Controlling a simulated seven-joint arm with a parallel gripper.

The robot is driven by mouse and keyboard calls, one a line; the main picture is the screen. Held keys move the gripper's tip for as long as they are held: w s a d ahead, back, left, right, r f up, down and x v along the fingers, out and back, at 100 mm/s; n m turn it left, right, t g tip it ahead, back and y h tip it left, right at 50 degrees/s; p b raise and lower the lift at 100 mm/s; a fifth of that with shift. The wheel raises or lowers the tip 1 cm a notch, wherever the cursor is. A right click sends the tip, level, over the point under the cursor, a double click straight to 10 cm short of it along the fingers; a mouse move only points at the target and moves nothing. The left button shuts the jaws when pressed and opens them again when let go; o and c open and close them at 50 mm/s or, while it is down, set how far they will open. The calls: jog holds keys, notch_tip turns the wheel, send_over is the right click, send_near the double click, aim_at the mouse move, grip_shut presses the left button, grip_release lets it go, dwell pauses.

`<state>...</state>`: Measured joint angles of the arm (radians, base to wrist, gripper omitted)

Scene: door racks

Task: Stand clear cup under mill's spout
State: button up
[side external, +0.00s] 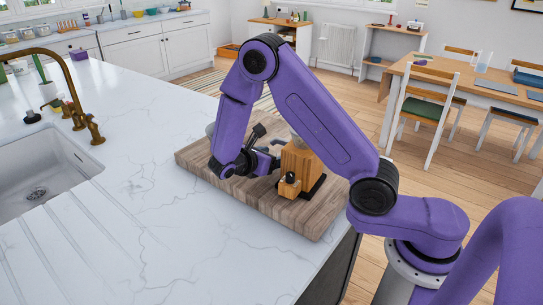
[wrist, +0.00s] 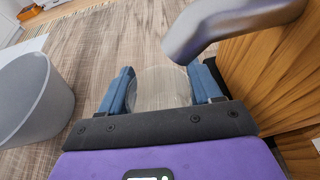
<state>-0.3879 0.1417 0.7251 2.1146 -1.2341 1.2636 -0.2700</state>
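The clear cup (wrist: 162,90) is between the two blue fingers of my gripper (wrist: 162,86) in the wrist view and fills the gap between them. The fingers look closed against its sides. The wooden mill (wrist: 270,65) stands close to the right finger. Its grey metal spout (wrist: 230,20) reaches left, with its tip above the cup's right part in the picture. In the side external view the mill (side external: 301,160) stands on the board with my gripper (side external: 268,160) just left of it. The cup cannot be made out there.
A grey container (wrist: 32,95) stands left of my gripper in the wrist view. The wooden board (side external: 300,222) lies near the counter's edge, with bare room at its front. A small wooden drawer with a dark knob (side external: 290,187) juts from the mill. A sink (side external: 40,175) is far left.

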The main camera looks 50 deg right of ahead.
jog(key=o, duration=0.3)
jog(key=shift+r, duration=0.1)
jog(key=v, duration=1.2)
jog(key=shift+r, duration=0.1)
jog(key=shift+s+a+r+m+y, duration=0.2)
jog(key=shift+s+r+m+y, duration=0.2)
jog(key=shift+s+y, duration=0.4)
jog(key=s+r+m+y, duration=0.1)
jog(key=s+m+y, duration=0.3)
jog(key=s+y, duration=0.8)
jog(key=shift+s+d+r, duration=0.35)
jog(key=shift+s+r, duration=0.05)
jog(key=shift+s, duration=6.3)
